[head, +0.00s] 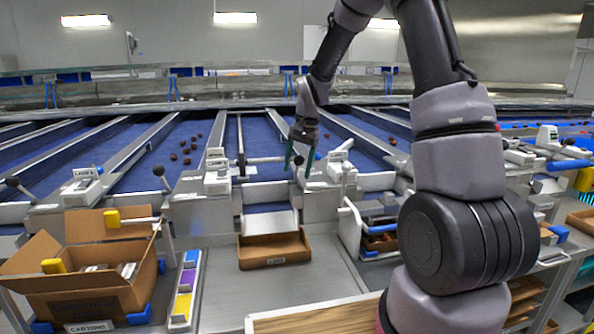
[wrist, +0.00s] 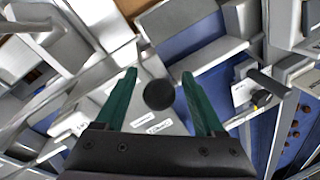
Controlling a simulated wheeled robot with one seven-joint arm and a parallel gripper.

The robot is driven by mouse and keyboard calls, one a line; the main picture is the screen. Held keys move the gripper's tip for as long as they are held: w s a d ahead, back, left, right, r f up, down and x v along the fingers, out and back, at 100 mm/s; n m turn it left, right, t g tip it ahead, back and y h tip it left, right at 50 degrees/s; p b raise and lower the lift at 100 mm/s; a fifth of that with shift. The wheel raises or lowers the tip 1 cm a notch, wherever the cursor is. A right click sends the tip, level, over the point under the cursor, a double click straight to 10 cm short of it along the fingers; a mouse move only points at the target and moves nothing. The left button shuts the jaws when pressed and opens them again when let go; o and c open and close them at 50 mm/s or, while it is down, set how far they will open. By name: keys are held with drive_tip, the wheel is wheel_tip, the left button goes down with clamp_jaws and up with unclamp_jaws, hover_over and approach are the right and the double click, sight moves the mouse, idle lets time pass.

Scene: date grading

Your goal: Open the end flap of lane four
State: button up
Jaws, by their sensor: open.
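My gripper (head: 300,158) is open, its two green fingers pointing down at the lane ends in the head view. A black ball knob (wrist: 158,94) sits between the open green fingers (wrist: 160,100) in the wrist view, with a gap on both sides. The knob (head: 299,160) also shows between the fingers in the head view. A pale end panel (head: 270,223) slopes below the middle blue lane (head: 262,180), above a brown tray. Small labels near the knob are too small to read, so I cannot tell the lane number.
Other lever knobs (head: 158,170) and pale label boxes (head: 217,180) line the lane ends. A brown tray (head: 275,262) sits below the middle lane. An open carton (head: 75,302) stands at lower left. Bare metal bench (head: 315,277) lies right of the tray.

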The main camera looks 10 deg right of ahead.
drive_tip(key=shift+f, duration=0.6)
clamp_jaws()
idle(1.1)
